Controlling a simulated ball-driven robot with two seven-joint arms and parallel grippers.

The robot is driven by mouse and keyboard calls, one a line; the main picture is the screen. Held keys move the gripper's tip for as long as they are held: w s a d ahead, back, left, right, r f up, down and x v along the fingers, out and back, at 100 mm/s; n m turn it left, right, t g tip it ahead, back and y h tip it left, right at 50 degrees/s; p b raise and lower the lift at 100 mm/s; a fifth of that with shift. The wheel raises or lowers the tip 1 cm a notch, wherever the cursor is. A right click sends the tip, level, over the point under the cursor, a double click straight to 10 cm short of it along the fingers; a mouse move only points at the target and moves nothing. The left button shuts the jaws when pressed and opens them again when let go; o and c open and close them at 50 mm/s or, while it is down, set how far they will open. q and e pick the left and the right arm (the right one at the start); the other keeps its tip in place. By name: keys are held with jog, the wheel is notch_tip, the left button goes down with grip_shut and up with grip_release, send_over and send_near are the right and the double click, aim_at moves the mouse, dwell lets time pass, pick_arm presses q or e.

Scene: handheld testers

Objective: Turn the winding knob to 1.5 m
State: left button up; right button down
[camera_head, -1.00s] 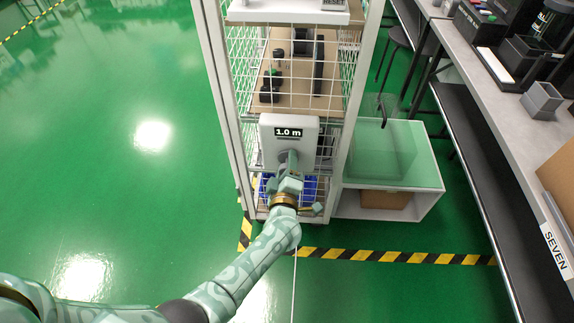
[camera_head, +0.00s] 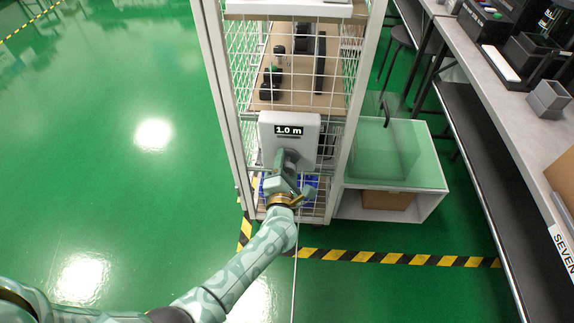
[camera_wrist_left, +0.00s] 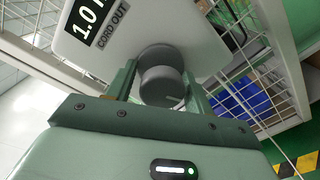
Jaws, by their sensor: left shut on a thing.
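The pale box (camera_head: 269,145) is mounted on the front of the wire rack and its black display (camera_head: 289,130) reads "1.0 m". The box (camera_wrist_left: 195,40) also shows in the left wrist view, with the words "CORD OUT" beside the display. The round grey winding knob (camera_wrist_left: 161,86) sticks out of the box's face. My left gripper (camera_head: 287,158) is at the lower front of the box. In the left wrist view its fingers (camera_wrist_left: 159,88) lie on both sides of the knob, shut on it. In the head view the gripper hides the knob. My right gripper is in no view.
The wire rack (camera_head: 232,75) holds dark items on a shelf above the box. A blue bin (camera_wrist_left: 241,103) sits behind the mesh below. A green-topped white cabinet (camera_head: 420,172) stands to the right, then a long grey bench (camera_head: 505,115). Green floor on the left is clear.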

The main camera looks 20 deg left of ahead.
pick_arm(q)
jog(key=n, duration=0.1)
jog(key=f+n+b, duration=0.1)
jog(key=n, duration=0.1)
jog(key=shift+s+n, duration=0.2)
jog(key=shift+n, duration=0.1)
jog(key=shift+n+b, duration=0.45)
jog(key=shift+n, duration=0.45)
jog(key=n+b, duration=0.2)
jog(key=n, duration=0.2)
jog(key=shift+d+f, duration=0.1)
jog(key=shift+d, duration=0.05)
jog(key=n+b, duration=0.1)
jog(key=n, duration=0.2)
jog(key=shift+w+d+b, duration=0.1)
jog(key=shift+b, duration=0.25)
jog(key=shift+r+n, duration=0.3)
jog(key=shift+n, duration=0.4)
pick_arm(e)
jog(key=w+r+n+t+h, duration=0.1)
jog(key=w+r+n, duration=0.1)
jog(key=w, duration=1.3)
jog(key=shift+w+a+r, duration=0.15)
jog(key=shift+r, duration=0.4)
pick_arm(q)
jog(key=o, duration=0.7)
jog(key=shift+w, duration=0.15)
jog(key=shift+r, duration=0.15)
